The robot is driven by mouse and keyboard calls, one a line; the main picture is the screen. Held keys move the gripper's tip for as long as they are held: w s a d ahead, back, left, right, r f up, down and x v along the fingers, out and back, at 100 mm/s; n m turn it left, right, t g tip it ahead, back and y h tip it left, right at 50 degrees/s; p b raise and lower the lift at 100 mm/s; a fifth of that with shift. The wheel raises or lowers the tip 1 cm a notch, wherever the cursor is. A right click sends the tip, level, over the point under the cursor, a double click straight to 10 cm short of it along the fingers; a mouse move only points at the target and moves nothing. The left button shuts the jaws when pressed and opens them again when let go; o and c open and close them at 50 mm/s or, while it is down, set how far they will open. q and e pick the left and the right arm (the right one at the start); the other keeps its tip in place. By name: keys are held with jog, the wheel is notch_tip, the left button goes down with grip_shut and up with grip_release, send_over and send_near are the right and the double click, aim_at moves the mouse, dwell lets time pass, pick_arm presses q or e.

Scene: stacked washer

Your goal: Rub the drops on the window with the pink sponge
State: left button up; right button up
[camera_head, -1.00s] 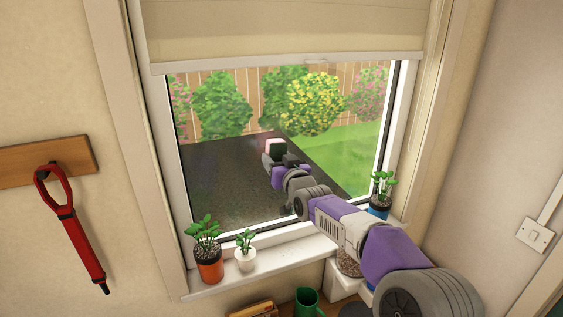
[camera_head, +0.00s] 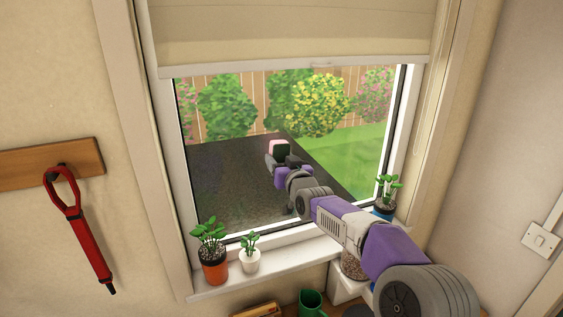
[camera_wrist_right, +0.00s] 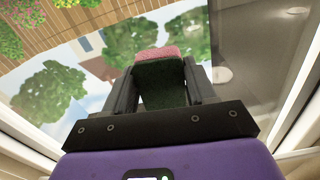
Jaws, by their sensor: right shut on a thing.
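My right gripper (camera_head: 279,158) is at the window, shut on a sponge with a pink layer and a dark green layer. The sponge (camera_head: 279,147) shows pink at its far top edge in the head view. In the right wrist view the sponge (camera_wrist_right: 160,75) sits between the two grey fingers of the right gripper (camera_wrist_right: 165,88), its pink edge facing away. The window pane (camera_head: 225,180) is behind it. I cannot tell whether the sponge touches the glass. No distinct drops can be made out in the head view. My left gripper is out of view.
On the sill (camera_head: 225,287) stand an orange-potted plant (camera_head: 213,262), a small white-potted plant (camera_head: 250,258) and a blue-potted plant (camera_head: 387,200) at right. A blind (camera_head: 290,35) covers the window's top. A red-handled tool (camera_head: 80,230) hangs at left. A green jug (camera_head: 311,302) stands below.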

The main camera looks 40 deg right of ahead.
jog(key=shift+x, duration=0.8)
